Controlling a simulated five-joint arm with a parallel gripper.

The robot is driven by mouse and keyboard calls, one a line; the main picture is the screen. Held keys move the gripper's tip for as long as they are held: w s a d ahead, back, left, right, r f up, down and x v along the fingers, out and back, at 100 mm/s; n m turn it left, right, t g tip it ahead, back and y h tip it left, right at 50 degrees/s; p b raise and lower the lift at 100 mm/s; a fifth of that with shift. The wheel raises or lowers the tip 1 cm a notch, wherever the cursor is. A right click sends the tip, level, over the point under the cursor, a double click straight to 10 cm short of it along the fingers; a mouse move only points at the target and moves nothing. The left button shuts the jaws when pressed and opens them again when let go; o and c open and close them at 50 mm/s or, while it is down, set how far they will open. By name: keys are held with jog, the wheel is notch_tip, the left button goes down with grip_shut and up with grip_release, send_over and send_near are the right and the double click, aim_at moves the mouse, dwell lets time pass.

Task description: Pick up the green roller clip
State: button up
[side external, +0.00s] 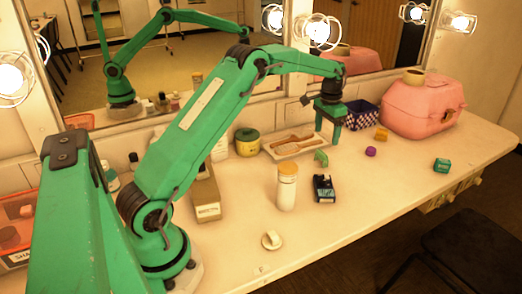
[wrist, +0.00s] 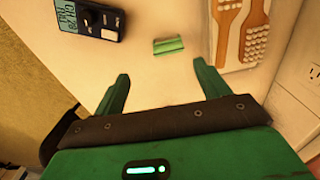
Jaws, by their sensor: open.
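The green roller clip (side external: 321,158) lies on the white counter, just in front of the tray with brushes. In the wrist view the green roller clip (wrist: 168,45) lies on the bare counter, ahead of the gap between my fingertips. My gripper (side external: 328,136) is above the counter, over and slightly behind the clip in the side view. In the wrist view my gripper (wrist: 161,70) has its two fingers spread wide with nothing between them. The clip is in full view there and apart from both fingers.
A tray (side external: 272,154) with wooden brushes is close behind the clip. A dark blue device (side external: 324,188) and a white bottle with a tan lid (side external: 287,187) stand in front.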

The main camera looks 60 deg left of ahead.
aim_at(322, 152)
jog(key=shift+w+a+f, duration=0.15)
jog(key=shift+a+f, duration=0.1)
jog(key=shift+f, duration=0.3)
jog(key=shift+w+a+f, duration=0.2)
jog(key=shift+a+f, duration=0.05)
jog(key=shift+f, duration=0.3)
jog(key=shift+w+a+f, duration=0.15)
jog(key=shift+a+f, duration=0.1)
jog(key=shift+f, duration=0.3)
jog(key=shift+f, duration=0.1)
jog(key=shift+f, duration=1.2)
jog(key=shift+f, duration=0.1)
jog(key=shift+s+f, duration=0.15)
jog(key=shift+f, duration=2.35)
jog(key=shift+c, duration=0.2)
jog(key=c, duration=1)
